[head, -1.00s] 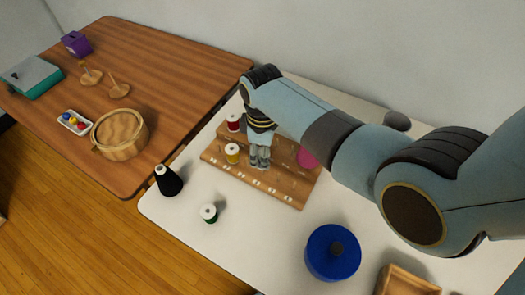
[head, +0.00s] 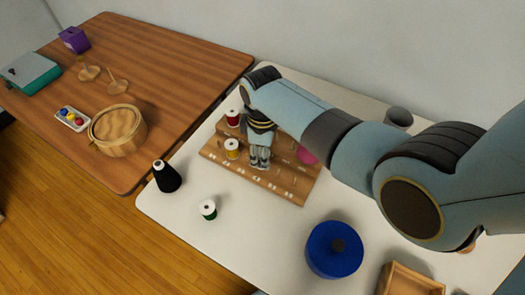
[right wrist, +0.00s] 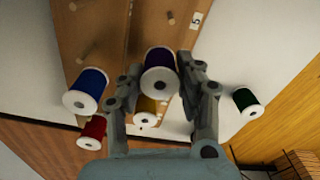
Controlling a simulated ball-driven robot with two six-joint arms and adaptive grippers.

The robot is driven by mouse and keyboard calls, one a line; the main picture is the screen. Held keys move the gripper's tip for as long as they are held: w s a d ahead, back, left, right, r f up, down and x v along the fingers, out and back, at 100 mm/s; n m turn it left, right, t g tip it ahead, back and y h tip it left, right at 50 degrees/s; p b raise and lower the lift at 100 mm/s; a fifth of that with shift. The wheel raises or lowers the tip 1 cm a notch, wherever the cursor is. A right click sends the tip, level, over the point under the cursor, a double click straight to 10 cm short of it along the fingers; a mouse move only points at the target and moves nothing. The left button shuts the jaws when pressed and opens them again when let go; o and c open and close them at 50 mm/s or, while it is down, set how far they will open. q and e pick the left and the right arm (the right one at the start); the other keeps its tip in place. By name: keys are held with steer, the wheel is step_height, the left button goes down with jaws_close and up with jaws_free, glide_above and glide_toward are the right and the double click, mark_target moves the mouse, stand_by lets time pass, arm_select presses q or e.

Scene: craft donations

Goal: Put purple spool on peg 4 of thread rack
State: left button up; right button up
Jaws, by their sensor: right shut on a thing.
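The purple spool (right wrist: 159,74) is between the fingers of my right gripper (right wrist: 160,82), which is shut on it. In the head view my right gripper (head: 260,160) points down over the middle of the wooden thread rack (head: 291,190); the purple spool is hidden there. The rack also shows in the right wrist view (right wrist: 95,35), with bare pegs and a "5" label. I cannot tell whether the spool touches a peg. My left gripper is not in view.
Red (head: 233,118), yellow (head: 232,149) and blue (right wrist: 87,92) spools sit on the rack. A pink thing (head: 307,155) is partly behind my arm.

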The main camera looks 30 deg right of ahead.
steer(key=shift+f+b, duration=0.45)
steer(key=shift+f, duration=0.2)
steer(key=shift+f, duration=0.15)
steer(key=o, duration=1)
step_height(320, 180, up, 12)
